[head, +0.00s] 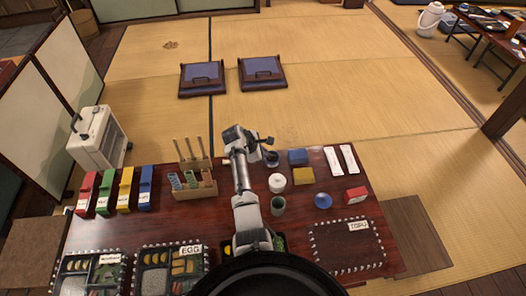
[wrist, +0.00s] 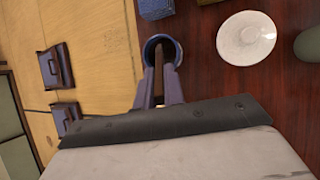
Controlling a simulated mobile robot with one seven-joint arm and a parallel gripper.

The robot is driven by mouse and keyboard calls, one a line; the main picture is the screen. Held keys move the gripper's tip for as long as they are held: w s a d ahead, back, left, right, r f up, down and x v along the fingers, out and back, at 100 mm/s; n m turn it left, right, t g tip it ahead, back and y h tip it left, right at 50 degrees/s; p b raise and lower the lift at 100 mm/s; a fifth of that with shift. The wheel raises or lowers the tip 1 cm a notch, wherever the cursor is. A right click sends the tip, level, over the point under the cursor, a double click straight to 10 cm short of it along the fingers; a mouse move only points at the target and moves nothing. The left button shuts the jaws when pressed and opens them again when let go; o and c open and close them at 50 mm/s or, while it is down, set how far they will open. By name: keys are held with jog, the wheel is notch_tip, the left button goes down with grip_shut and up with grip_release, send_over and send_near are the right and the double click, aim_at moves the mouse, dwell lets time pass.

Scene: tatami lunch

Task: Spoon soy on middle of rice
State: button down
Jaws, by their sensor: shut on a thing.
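My gripper (head: 262,143) reaches over the far side of the dark red table. In the wrist view my gripper (wrist: 160,88) is shut on a thin brown handle, likely the spoon's (wrist: 159,65). The handle runs toward a dark blue round cup (wrist: 173,44), which shows as a small dark pot (head: 272,159) in the head view. The spoon's bowl and the cup's contents cannot be made out. Pale patches that look like rice (head: 154,282) lie in the EGG tray and in the tray to its left (head: 74,287). Another tray is mostly hidden by my body.
An empty TOFU mat (head: 335,250) lies front right. A wooden rack (head: 195,190) and coloured boxes stand left.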

jog(key=shift+r+p, duration=3.5)
jog(key=shift+p, duration=0.05)
jog(key=shift+f, duration=0.1)
